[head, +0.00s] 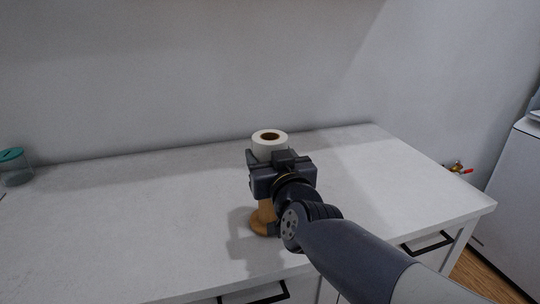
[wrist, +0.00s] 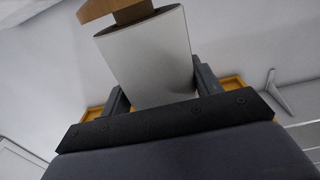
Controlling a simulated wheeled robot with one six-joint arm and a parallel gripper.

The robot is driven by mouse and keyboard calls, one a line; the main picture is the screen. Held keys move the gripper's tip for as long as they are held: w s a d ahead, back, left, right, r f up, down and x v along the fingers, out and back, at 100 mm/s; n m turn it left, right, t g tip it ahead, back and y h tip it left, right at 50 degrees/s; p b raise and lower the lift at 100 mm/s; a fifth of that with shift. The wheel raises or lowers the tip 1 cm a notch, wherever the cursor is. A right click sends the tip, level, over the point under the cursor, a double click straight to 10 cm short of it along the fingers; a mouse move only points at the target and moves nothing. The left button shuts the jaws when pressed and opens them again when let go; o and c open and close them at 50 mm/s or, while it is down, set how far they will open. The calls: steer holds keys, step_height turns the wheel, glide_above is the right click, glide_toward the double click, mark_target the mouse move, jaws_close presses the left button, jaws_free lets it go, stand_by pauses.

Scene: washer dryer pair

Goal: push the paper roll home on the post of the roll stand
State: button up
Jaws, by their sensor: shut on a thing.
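The white paper roll (head: 270,137) is upright, with a brown core opening at its top, in the head view. My gripper (head: 266,168) is shut around the roll's sides and hides its lower part. The wooden roll stand (head: 261,225) is on the worktop directly below, with part of its post (head: 266,208) showing under my gripper. In the wrist view the roll (wrist: 152,58) is between my fingers (wrist: 155,92). A short length of wood shows between its end and the stand's base (wrist: 105,8), so the roll is above the base. How far the post reaches inside is hidden.
The white worktop (head: 130,225) is clear around the stand. A jar with a teal lid (head: 13,162) stands at the far left. The wall is behind, and black drawer handles (head: 253,294) are on the front. A white appliance (head: 515,190) is at the right.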

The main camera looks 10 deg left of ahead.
steer(key=shift+f, duration=0.35)
steer(key=o, duration=1.1)
steer(key=shift+s, duration=0.1)
steer(key=p+v, duration=0.2)
steer(key=v, duration=0.8)
steer(key=shift+s+d, duration=0.25)
